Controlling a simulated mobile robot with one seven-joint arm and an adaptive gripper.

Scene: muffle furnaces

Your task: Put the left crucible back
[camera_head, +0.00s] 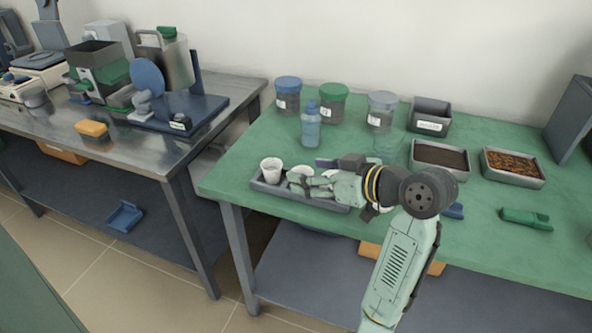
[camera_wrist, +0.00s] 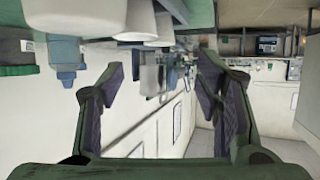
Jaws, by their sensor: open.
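A dark grey tray (camera_head: 262,186) lies near the front left of the green table. A white crucible (camera_head: 271,169) stands upright at its left end. Another white crucible (camera_head: 300,172) shows behind my gripper, partly hidden. My gripper (camera_head: 298,184) reaches in low from the right, over or just in front of the tray, fingertips pointing left towards the left crucible. In the wrist view, which looks inverted, my gripper (camera_wrist: 157,80) has its fingers wide apart with nothing between them. White crucibles (camera_wrist: 138,20) hang at the top edge, outside the jaws. The tray's right part is hidden.
A blue bottle (camera_head: 311,126) stands behind the tray. Several lidded jars (camera_head: 333,103) stand at the back. Filled metal trays (camera_head: 439,160) are to the right. A gap separates the green table from the steel bench (camera_head: 140,150) at left.

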